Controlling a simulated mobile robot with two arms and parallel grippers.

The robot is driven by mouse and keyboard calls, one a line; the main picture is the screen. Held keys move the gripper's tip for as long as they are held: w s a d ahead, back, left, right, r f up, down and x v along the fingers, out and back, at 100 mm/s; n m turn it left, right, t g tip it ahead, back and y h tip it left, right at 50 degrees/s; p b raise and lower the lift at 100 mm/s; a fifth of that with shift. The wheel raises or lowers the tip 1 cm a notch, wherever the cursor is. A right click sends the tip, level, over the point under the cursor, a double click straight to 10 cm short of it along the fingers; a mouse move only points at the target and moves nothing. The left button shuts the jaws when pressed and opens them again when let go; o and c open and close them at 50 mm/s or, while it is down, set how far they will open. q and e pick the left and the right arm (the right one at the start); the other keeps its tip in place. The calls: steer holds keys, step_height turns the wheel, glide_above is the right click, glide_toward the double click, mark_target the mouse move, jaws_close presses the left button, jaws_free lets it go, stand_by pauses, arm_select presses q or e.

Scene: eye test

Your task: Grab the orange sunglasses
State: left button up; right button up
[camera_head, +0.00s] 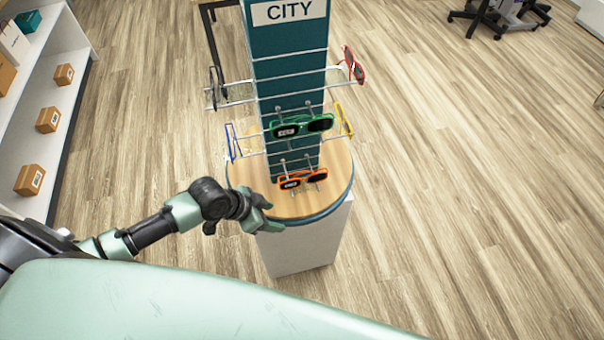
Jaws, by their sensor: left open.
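The orange sunglasses (303,180) with dark lenses sit on the lowest front pegs of the teal display stand (290,70), just above its round wooden base. A small white tag shows on their left lens. My left gripper (270,214) is open at the front left edge of the round base, below and to the left of the orange sunglasses, apart from them. Its fingers are small in the picture and look empty. My right gripper is not in view.
Green sunglasses (302,127) hang directly above the orange pair. Blue glasses (231,142), yellow glasses (343,118) and red glasses (353,65) hang at the sides. A white shelf (62,95) with boxes stands at left.

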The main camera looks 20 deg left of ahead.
mark_target(296, 173)
arm_select(q)
steer(key=w+a+r+m+g+h+p, duration=0.1)
steer(key=a+r, duration=0.2)
steer(key=r, duration=0.3)
steer(key=w+a+r+m, duration=0.1)
steer(key=a+r+m, duration=0.1)
steer(key=a+r, duration=0.3)
steer(key=w+d+p, duration=0.1)
steer(key=d, duration=0.2)
steer(key=w+d+r+p, duration=0.1)
steer(key=w+d, duration=0.1)
steer(key=d, duration=0.1)
steer(key=w+d+p, duration=0.2)
steer(key=d, duration=0.1)
steer(key=shift+w+r, duration=0.2)
steer(key=shift+w+d, duration=0.25)
steer(key=shift+d, duration=0.2)
steer(key=p+x, duration=0.1)
steer(key=x, duration=0.3)
steer(key=shift+w+d+f+p, duration=0.1)
steer(key=shift+w+d+p, duration=0.05)
steer(key=shift+d+p, duration=0.15)
steer(key=shift+w+d+f, duration=0.2)
steer(key=shift+f, duration=0.25)
jaws_close()
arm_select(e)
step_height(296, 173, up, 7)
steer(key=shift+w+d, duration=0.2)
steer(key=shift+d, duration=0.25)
